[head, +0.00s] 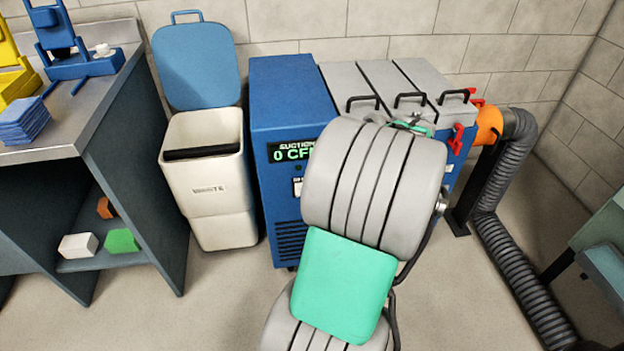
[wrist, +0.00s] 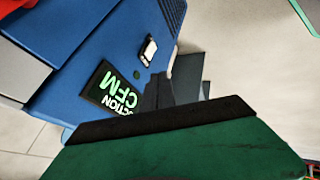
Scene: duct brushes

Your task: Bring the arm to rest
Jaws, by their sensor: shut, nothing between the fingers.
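My arm, grey with a teal panel, rises through the middle of the head view in front of the blue suction unit (head: 285,100). My gripper is hidden behind the arm there. In the wrist view the dark fingers of my gripper (wrist: 207,90) show past a green and black edge, shut and empty. The suction unit also shows in the wrist view (wrist: 75,50), behind the fingers and tilted in the picture. Its display (head: 290,151) reads 0 CFM in the head view. I cannot tell the exact gap between fingers and unit.
A white waste bin (head: 205,190) with its blue lid up stands left of the unit. A workbench (head: 75,110) with blue cloths (head: 22,120) is at the far left. A grey hose (head: 515,260) runs down on the right from an orange collar (head: 489,124). Open floor lies in front of the bin.

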